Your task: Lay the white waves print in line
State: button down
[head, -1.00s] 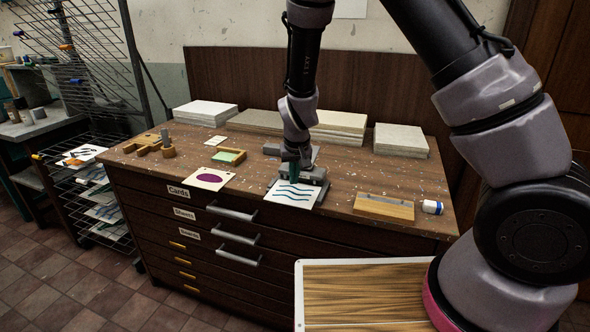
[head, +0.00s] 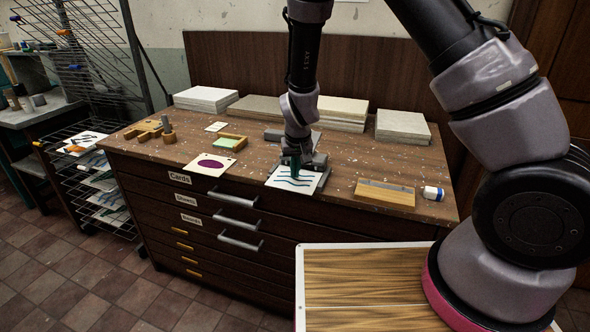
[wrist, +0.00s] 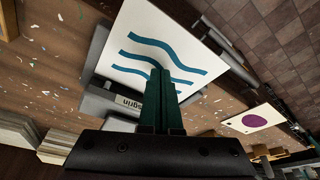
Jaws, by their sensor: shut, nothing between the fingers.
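The white waves print (head: 291,182), a white sheet with blue-green wavy lines, lies at the front edge of the wooden cabinet top, partly covered by my gripper. It fills the upper middle of the wrist view (wrist: 130,62). My gripper (head: 295,172) points down over the print, its green fingers shut together with nothing between them. In the wrist view the fingertips (wrist: 160,73) overlap the wave lines; I cannot tell whether they touch the sheet. A print with a purple oval (head: 211,163) lies to the left along the same front edge.
A wooden block with a grey strip (head: 385,192) and a small white-and-blue item (head: 432,193) lie to the right. Paper stacks (head: 403,127) line the back. A grey labelled piece (wrist: 112,101) lies beside the waves print.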

jog(key=shift+f, duration=0.25)
jog(key=shift+w+d, duration=0.35)
jog(key=shift+w, duration=0.5)
dwell(0.7)
jog(key=shift+r, duration=3)
jog(key=s+d+r+m+y, duration=0.1)
jog(key=s+d+r, duration=0.1)
jog(key=d+r, duration=0.45)
jog(key=s+d+r+m+t+y, duration=0.1)
jog(key=s+d+r, duration=0.15)
jog(key=r, duration=0.65)
jog(key=s+d+r+m+y, duration=0.1)
jog(key=s+d+r+m, duration=0.1)
jog(key=d+r, duration=0.45)
jog(key=s+d+r+m+t, duration=0.1)
jog(key=s+d+r, duration=0.3)
jog(key=s, duration=0.3)
jog(key=s+d+r+m+t+h, duration=0.1)
jog(key=s+d+r, duration=0.3)
jog(key=s+r, duration=0.3)
jog(key=shift+s+d+t+h, duration=0.3)
jog(key=shift+s+d+t, duration=0.1)
jog(key=shift+s, duration=0.2)
